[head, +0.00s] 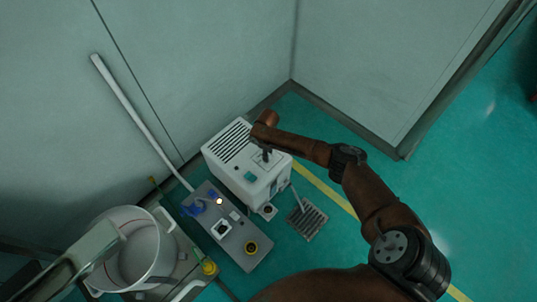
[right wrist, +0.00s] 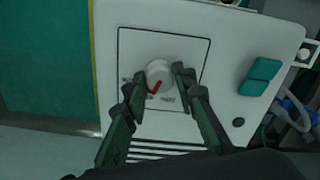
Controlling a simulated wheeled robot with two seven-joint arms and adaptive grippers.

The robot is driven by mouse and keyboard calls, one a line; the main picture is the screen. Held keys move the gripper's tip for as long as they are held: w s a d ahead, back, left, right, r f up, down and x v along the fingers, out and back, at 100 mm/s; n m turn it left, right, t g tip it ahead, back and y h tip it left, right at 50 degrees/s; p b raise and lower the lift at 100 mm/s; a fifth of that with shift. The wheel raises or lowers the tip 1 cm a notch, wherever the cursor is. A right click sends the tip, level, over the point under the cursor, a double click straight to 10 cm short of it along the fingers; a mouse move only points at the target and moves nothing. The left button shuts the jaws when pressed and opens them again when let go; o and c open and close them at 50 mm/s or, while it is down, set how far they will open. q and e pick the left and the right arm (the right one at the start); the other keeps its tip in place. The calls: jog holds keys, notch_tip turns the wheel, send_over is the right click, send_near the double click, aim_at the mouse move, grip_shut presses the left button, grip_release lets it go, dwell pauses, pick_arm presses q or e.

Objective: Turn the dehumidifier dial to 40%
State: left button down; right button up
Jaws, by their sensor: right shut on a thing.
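The dehumidifier (head: 246,183) is a white box with a slotted top, standing on the floor near the wall corner. Its round white dial (right wrist: 160,73) with a red pointer mark sits on a square outlined panel (right wrist: 183,46) in the right wrist view. The red mark points down and slightly left in that picture. The printed scale marks are too small to read. My right gripper (right wrist: 159,84) is shut on the dial, one finger on each side. In the head view my right gripper (head: 266,155) reaches down onto the dehumidifier top and hides the dial. My left gripper is not in view.
A teal button (right wrist: 261,76) lies beside the dial panel. A grey plate (head: 232,235) with a yellow-ringed knob and blue fittings stands next to the dehumidifier, near a large round white vessel (head: 143,250). A floor drain (head: 307,221) lies to the right.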

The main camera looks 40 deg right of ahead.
jog(key=n, duration=0.4)
jog(key=shift+s+n, duration=0.1)
jog(key=shift+n, duration=0.2)
jog(key=n, duration=0.4)
jog(key=shift+f+n, duration=0.1)
jog(key=shift+n, duration=0.2)
jog(key=n, duration=0.4)
jog(key=shift+n+b, duration=0.3)
jog(key=shift+b, duration=0.05)
jog(key=n, duration=0.2)
jog(key=shift+n, duration=0.4)
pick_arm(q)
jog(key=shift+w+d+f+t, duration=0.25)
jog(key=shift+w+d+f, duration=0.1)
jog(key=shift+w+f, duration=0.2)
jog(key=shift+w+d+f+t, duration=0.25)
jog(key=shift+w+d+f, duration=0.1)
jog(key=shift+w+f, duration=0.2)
pick_arm(e)
jog(key=shift+n, duration=0.7)
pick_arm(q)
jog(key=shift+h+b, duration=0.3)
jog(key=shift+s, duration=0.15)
pick_arm(e)
jog(key=o, duration=1.2)
jog(key=shift+c, duration=0.2)
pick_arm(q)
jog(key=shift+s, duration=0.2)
